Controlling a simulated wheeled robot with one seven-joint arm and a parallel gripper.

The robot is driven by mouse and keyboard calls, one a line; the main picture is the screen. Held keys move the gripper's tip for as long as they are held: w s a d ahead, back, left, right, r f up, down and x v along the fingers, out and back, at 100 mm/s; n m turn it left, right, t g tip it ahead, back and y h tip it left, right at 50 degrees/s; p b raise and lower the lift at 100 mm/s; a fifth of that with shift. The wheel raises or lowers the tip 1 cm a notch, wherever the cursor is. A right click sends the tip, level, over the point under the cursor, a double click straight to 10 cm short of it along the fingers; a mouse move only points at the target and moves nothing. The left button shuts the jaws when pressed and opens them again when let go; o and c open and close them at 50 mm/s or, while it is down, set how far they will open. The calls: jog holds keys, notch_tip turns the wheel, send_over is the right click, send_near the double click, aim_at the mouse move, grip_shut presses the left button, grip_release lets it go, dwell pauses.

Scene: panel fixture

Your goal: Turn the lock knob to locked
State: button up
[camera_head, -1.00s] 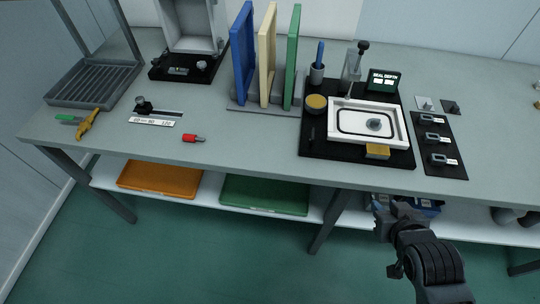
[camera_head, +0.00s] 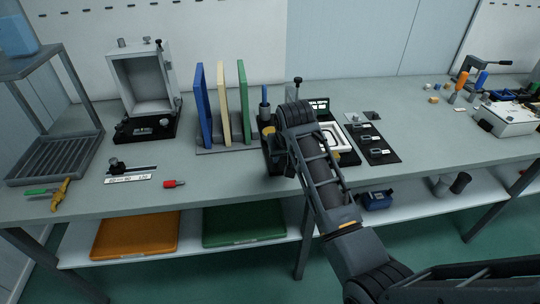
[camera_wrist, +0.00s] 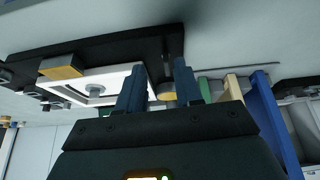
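A grey open-fronted box (camera_head: 140,82) stands on a black base (camera_head: 131,138) at the back left of the bench. Small knob-like parts (camera_head: 164,122) sit on the base's front; I cannot tell which is the lock knob or how it is turned. My gripper (camera_head: 272,158) is well to the right of the box, above the bench by the black mat, partly hidden by my arm. In the wrist view my gripper (camera_wrist: 160,82) has its two fingers apart with nothing held between them.
Blue, cream and green upright panels (camera_head: 222,105) stand between the box and my gripper. A slider with a black knob (camera_head: 116,164) and a red-handled piece (camera_head: 173,184) lie at the front left. A white tray (camera_wrist: 123,72) is near my fingers. Bare bench lies in front of the panels.

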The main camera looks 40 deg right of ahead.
notch_tip(320, 180, up, 3)
jog(key=w, duration=0.2)
jog(key=shift+m+g, duration=0.3)
jog(key=shift+p+x, duration=0.45)
jog(key=shift+x, duration=3.3)
jog(key=shift+w+d+r, duration=0.1)
jog(key=shift+w+d, duration=0.05)
jog(key=shift+w, duration=0.05)
jog(key=shift+c, duration=0.2)
jog(key=shift+y, duration=0.3)
grip_shut()
